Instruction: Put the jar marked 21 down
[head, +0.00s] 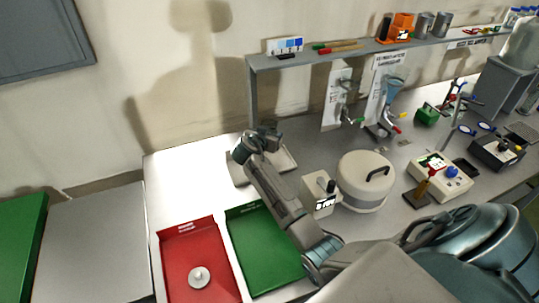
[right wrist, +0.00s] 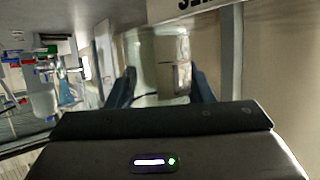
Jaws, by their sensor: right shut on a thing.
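My right gripper (head: 262,140) is at the back left of the white bench, beside a pale flat device (head: 287,158). In the right wrist view its two dark fingers (right wrist: 162,88) are shut on a clear, pale jar (right wrist: 146,52). The jar looks blurred, and no number can be read on it. In the head view the jar is hidden by the gripper and wrist. I cannot tell whether its base touches the surface. My left gripper is not in view.
A red tray (head: 172,270) holding a small round metal piece (head: 199,277) and a green tray (head: 265,262) lie in front. A round lidded pot (head: 364,183) and a small box (head: 318,200) stand right of the forearm. A shelf (head: 345,55) runs behind.

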